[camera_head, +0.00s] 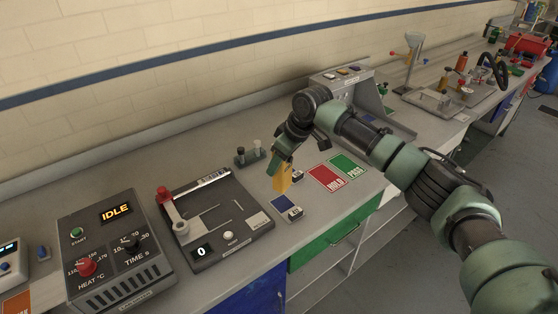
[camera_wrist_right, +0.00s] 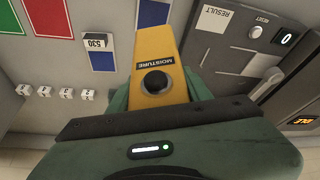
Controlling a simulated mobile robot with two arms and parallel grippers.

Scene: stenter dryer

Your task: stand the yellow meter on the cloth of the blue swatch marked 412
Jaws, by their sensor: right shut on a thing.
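The yellow meter (camera_head: 281,180), labelled MOISTURE in the wrist view (camera_wrist_right: 168,42), is held in my right gripper (camera_head: 280,165). The gripper is shut on its upper part, and the meter looks roughly upright. A blue swatch (camera_head: 283,203) lies just in front of the meter; its tag is not legible. In the wrist view a blue patch (camera_wrist_right: 155,12) shows beside the meter's far end, partly hidden by it. Another blue swatch (camera_wrist_right: 102,61) carries a tag reading 530. No 412 mark is readable. I cannot tell whether the meter touches anything below. My left gripper is not in view.
Red HOLD (camera_head: 325,178) and green PASS (camera_head: 347,166) pads lie to the right. A black tester (camera_head: 215,215) reading 0 and a grey heater box (camera_head: 115,250) stand to the left. A small rack (camera_head: 249,157) is behind. Small white cubes (camera_wrist_right: 45,91) show in the wrist view.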

